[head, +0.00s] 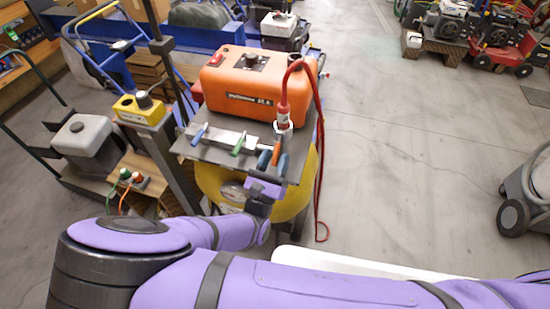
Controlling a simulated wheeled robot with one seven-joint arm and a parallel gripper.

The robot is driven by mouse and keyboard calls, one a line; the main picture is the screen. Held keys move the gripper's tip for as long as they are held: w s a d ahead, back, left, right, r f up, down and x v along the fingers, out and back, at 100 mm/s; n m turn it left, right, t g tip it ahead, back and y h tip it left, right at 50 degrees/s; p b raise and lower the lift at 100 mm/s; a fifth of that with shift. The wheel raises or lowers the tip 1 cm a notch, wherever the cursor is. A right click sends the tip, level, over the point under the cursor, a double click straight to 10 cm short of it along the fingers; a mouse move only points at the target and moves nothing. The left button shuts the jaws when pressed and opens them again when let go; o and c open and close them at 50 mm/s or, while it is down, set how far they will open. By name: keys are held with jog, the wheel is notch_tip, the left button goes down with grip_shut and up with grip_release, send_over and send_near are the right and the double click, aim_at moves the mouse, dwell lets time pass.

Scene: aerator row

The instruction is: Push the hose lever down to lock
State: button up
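A red hose (318,115) arches down into a red and silver coupling (283,120) at the right end of a grey plate (190,151). A small orange lever (277,152) hangs below the coupling at the plate's front edge; I take it as the hose lever. My gripper (273,163) comes up from below, its two dark blue fingers apart, one on each side of the orange lever. Whether they touch it is too small to tell. A blue lever (199,133) and a green lever (239,144) stand further left on the same plate.
An orange machine box (245,92) stands behind the levers, above a yellow drum (215,185). A yellow control box (138,108) on a post is close on the left. The concrete floor (400,170) to the right is mostly clear, with a grey wheeled machine (535,190) at the edge.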

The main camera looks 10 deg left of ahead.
jog(key=v, duration=1.1)
jog(key=shift+r, duration=0.1)
